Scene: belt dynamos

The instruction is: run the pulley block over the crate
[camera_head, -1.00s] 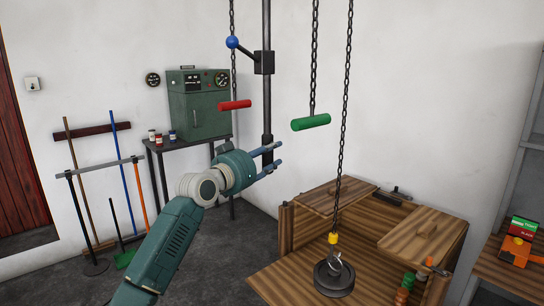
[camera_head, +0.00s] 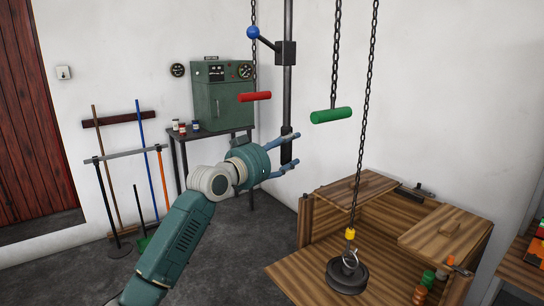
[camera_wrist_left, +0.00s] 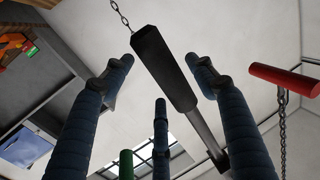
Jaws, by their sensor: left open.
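A wooden crate (camera_head: 330,258) with raised lid panels stands at the lower right. A dark round weight (camera_head: 347,278) with a ring hangs at a yellow hook (camera_head: 350,234) on a long chain, over the crate's front; I cannot tell if it rests on the wood. The chain's top, and any pulley block there, is out of view. My left gripper (camera_head: 296,151) is open around the thick black lower end of a vertical pole (camera_head: 287,90). In the left wrist view this black grip (camera_wrist_left: 165,70) lies between the spread fingers. My right gripper is not in view.
A red handle (camera_head: 255,96) and a green handle (camera_head: 331,115) hang on chains. A blue-knobbed lever (camera_head: 252,32) sticks out from the pole. A green cabinet (camera_head: 222,95) stands on a table at the wall. Brooms lean at left. The floor before the crate is clear.

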